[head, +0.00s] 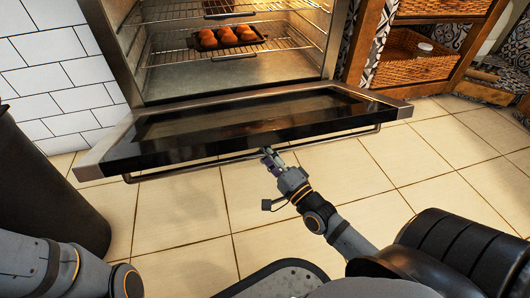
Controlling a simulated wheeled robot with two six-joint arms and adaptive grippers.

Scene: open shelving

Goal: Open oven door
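The oven (225,72) stands at the top centre in the head view, its lit inside showing wire racks. Its door (240,122) is folded down and open, nearly level, with a dark glass panel. A metal handle bar (185,168) runs along the door's front edge. My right gripper (269,158) is at that bar, near the middle of the door's front edge. I cannot tell whether its fingers are closed around the bar. My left arm shows at the lower left, but its gripper is out of view.
A tray with several round orange-brown items (228,40) sits on an oven rack. A dark bin (50,185) stands at the left. Wooden shelving with wicker baskets (412,58) is at the right. Tiled floor (400,165) is clear in front.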

